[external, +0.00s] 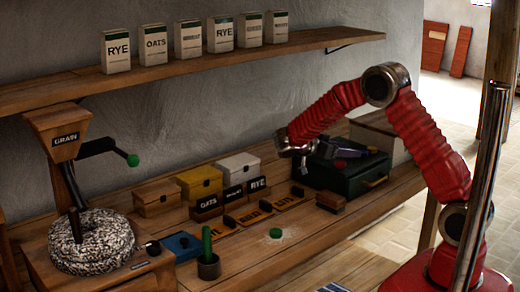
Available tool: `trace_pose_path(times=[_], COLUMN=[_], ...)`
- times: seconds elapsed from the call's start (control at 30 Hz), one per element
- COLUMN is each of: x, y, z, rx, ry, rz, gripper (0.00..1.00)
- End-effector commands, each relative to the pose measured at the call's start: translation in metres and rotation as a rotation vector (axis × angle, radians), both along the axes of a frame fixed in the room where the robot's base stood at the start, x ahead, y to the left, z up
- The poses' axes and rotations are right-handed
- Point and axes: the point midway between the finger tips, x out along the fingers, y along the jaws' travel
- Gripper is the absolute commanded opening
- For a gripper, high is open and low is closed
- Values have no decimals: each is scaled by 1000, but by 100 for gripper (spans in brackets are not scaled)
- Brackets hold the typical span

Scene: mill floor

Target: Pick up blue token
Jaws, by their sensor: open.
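I cannot make out a clear blue token in the external view. A small blue box (183,244) sits on the bench near the mill, and a green disc (276,233) lies on a pale dusty patch of the bench. My gripper (303,166) is open at the end of the red arm. In the picture it is above the back of the bench, left of a dark green case (347,176). It appears empty, and its fingertips are small and dark.
A stone grain mill (92,245) with a crank stands at left. Several small boxes, including a yellow one (199,181), and labelled blocks (248,213) fill the middle. A dark cup (208,267) holds a green stick. A shelf (190,62) with cartons runs above.

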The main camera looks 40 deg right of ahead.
Motion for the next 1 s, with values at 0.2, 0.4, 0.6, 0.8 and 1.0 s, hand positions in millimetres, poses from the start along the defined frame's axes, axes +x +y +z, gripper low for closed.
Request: trace_pose_path(times=[0.2,0.4,0.6,0.8,1.0], x=[-1,-1,-4,-9,-10], y=[-6,-6,-21,-46,-54], z=[-2,-2,-7,-15,-18], rx=[0,0,0,1,1], ry=[-1,0,2,0,0], rz=[1,1,-2,-2,0], gripper=[51,51,51,51,51])
